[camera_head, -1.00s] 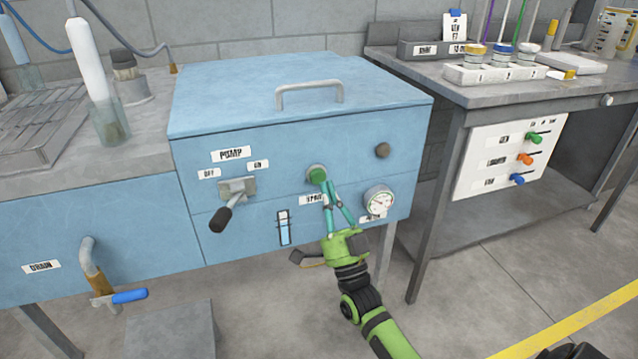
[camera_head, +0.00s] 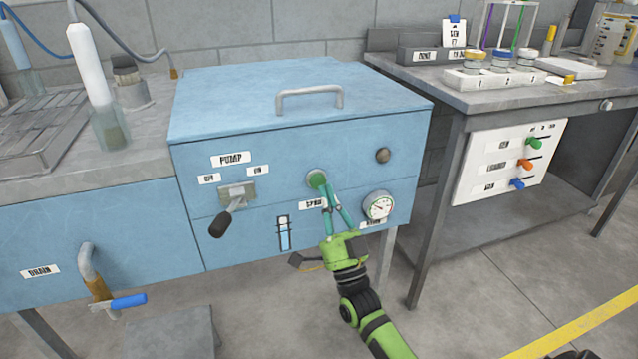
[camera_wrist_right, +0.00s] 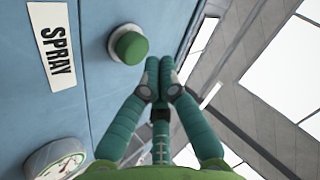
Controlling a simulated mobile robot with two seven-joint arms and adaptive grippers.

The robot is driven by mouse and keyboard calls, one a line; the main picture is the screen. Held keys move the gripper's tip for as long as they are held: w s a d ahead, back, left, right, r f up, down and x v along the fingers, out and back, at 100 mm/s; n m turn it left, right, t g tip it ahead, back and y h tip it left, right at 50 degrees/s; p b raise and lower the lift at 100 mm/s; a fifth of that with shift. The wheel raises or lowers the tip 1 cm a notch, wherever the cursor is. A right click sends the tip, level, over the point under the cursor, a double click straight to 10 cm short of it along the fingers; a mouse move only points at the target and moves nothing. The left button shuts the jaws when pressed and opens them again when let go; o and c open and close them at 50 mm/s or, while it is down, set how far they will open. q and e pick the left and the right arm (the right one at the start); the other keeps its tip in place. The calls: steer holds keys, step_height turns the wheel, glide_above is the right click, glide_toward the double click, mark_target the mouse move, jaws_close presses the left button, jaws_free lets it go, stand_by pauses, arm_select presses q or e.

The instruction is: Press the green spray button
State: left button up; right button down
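The green spray button (camera_head: 316,179) sits in a round collar on the front of the blue cabinet (camera_head: 290,140), above the SPRAY label (camera_head: 313,204). My right gripper (camera_head: 325,188) is just in front of it, fingertips close to the button's lower right in the head view. In the right wrist view the button (camera_wrist_right: 130,46) stands out from the panel, left of and above the fingertips (camera_wrist_right: 160,75). The fingertips are together with nothing between them. A small gap shows between them and the button there. My left gripper is out of view.
A pump lever (camera_head: 228,212) is left of the button. A gauge (camera_head: 378,206) and a dark round knob (camera_head: 382,155) are to its right. A sight glass (camera_head: 283,233) is below left. A workbench (camera_head: 480,97) stands at the right.

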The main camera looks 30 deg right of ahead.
steer(key=shift+w, duration=0.1)
stand_by(0.5)
steer(key=shift+w+d, duration=0.1)
steer(key=shift+w, duration=0.25)
stand_by(0.3)
steer(key=shift+w+d+b, duration=0.1)
steer(key=shift+w+b, duration=0.3)
steer(key=shift+w, duration=0.05)
steer(key=shift+s, duration=0.1)
stand_by(0.5)
steer(key=shift+s+a+p, duration=0.2)
steer(key=shift+s+p, duration=0.3)
steer(key=shift+s, duration=0.3)
